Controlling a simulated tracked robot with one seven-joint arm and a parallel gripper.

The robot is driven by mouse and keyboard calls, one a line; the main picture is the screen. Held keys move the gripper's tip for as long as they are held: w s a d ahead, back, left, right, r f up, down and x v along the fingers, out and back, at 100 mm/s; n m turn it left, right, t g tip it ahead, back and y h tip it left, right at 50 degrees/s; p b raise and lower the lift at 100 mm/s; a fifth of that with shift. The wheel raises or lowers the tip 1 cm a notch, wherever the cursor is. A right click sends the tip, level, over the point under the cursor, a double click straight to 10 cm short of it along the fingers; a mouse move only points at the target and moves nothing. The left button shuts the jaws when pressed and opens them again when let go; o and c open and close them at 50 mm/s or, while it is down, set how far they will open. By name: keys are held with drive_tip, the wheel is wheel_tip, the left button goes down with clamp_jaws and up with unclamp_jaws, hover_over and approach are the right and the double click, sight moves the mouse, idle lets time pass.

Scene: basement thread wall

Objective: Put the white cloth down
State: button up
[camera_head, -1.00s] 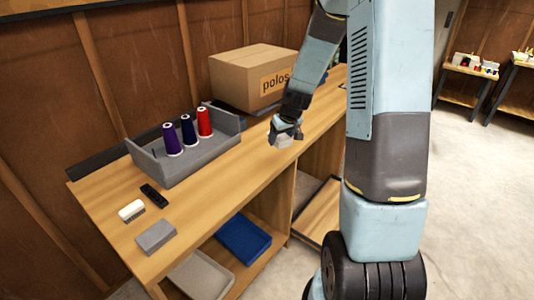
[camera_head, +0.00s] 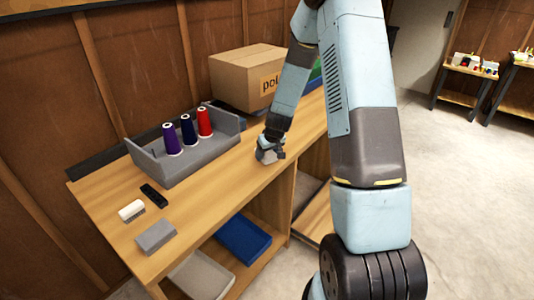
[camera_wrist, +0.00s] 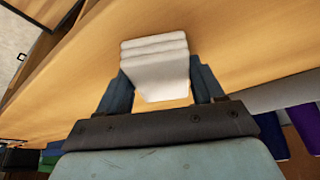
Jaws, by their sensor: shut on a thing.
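The white cloth (camera_wrist: 155,62) is a folded stack of layers, held between the two fingers of my gripper (camera_wrist: 162,88) in the wrist view. In the head view my gripper (camera_head: 270,150) is low over the front part of the wooden bench (camera_head: 225,185), right of the grey tray. The cloth there is small and mostly hidden by the fingers. I cannot tell whether it touches the bench top.
A grey tray (camera_head: 200,166) holds purple, dark blue and red thread cones. A cardboard box (camera_head: 240,80) stands behind. A white-topped brush (camera_head: 131,210), a black item (camera_head: 153,196) and a grey block (camera_head: 156,236) lie at the near left. Bench top between tray and front edge is clear.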

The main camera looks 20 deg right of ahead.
drive_tip(key=o, duration=1.1)
drive_tip(key=shift+a, duration=0.1)
drive_tip(key=s+a+f+v, duration=0.1)
drive_tip(key=s+a+v, duration=0.1)
drive_tip(key=v, duration=2.2)
drive_tip(key=s+r+m, duration=0.1)
drive_tip(key=s+r, duration=0.4)
drive_tip(key=s, duration=0.3)
drive_tip(key=s+r+t, duration=0.1)
drive_tip(key=s+r, duration=0.4)
drive_tip(key=s, duration=0.4)
drive_tip(key=s+r+m+h, duration=0.1)
drive_tip(key=s+r, duration=0.3)
drive_tip(key=s, duration=0.4)
drive_tip(key=shift+s+r+m, duration=0.3)
drive_tip(key=shift+s+r, duration=0.05)
drive_tip(key=shift+r, duration=0.05)
